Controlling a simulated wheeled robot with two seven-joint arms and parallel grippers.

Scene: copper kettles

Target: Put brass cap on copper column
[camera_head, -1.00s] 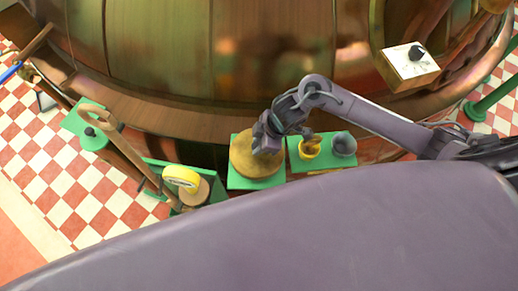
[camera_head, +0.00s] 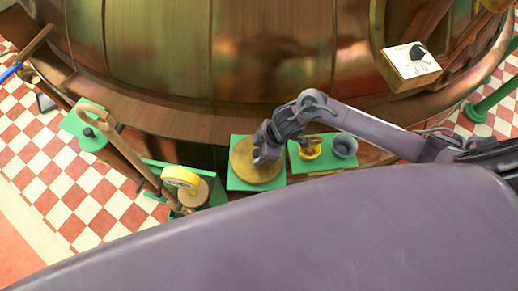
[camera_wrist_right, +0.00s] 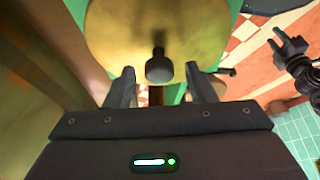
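A round brass cap (camera_head: 243,172) lies flat on a green square stand at the foot of the copper kettle. In the right wrist view the brass cap (camera_wrist_right: 125,35) has a dark knob (camera_wrist_right: 159,68) standing out. My right gripper (camera_head: 264,157) is over it, partly hiding it. In the wrist view the right gripper (camera_wrist_right: 161,84) is open, with one finger on each side of the knob. Contact cannot be told. A dark jointed hand, seemingly my left gripper (camera_wrist_right: 279,39), shows at right there; its opening is unclear. I cannot pick out the copper column for sure.
The large copper kettle (camera_head: 280,50) fills the back. A yellow cup (camera_head: 310,153) and a grey cup (camera_head: 344,147) stand right of the cap. A yellow round gauge (camera_head: 181,177) and a brown handle (camera_head: 120,140) stand left. A white dial box (camera_head: 411,65) is at upper right.

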